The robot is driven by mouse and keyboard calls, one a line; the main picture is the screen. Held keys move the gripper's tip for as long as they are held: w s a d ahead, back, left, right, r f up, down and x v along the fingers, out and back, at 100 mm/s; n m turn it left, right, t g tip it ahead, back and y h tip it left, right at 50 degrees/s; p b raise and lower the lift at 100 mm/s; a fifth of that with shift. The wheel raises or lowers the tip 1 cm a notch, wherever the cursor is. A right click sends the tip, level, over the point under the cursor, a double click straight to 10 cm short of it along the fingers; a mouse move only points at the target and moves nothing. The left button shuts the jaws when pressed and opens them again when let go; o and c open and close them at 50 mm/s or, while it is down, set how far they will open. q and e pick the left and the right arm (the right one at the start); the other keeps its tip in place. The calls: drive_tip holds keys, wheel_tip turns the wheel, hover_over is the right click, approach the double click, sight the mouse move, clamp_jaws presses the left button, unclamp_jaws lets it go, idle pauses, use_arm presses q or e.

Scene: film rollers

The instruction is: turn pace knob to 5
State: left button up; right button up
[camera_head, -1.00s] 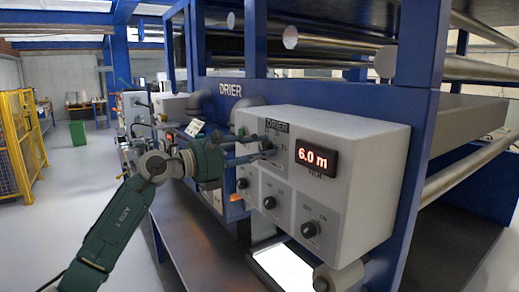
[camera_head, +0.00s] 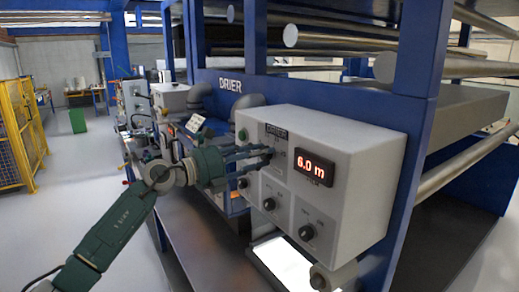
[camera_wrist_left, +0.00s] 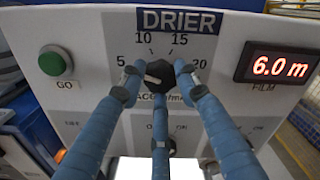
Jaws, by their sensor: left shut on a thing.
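The pace knob (camera_wrist_left: 160,76) is a small black dial under the DRIER label on the grey control box (camera_head: 345,157). In the left wrist view its white mark points left and slightly up, at or just below the 5 on the printed scale of 5, 10, 15 and 20. My left gripper (camera_head: 268,152) has its blue fingers closed around the knob, which also shows in the left wrist view (camera_wrist_left: 158,92). The fingers hide part of the label below the knob. My right gripper is not in view.
A red-lit display (camera_head: 314,168) reads 6.0 m to the right of the knob. A green GO button (camera_wrist_left: 55,61) sits to its left. Two lower knobs, one to the left (camera_head: 269,204) and one to the right (camera_head: 306,233), are below. A blue frame (camera_head: 411,120) stands behind the box.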

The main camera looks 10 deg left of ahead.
use_arm(q)
drive_tip(key=shift+a+r+n, duration=0.1)
drive_tip(key=shift+r+n, duration=0.2)
drive_tip(key=shift+n, duration=0.1)
drive_tip(key=o, duration=1)
drive_tip(key=shift+w, duration=0.1)
drive_tip(key=shift+o, duration=0.7)
drive_tip(key=shift+f, duration=0.15)
drive_tip(key=v, duration=1.2)
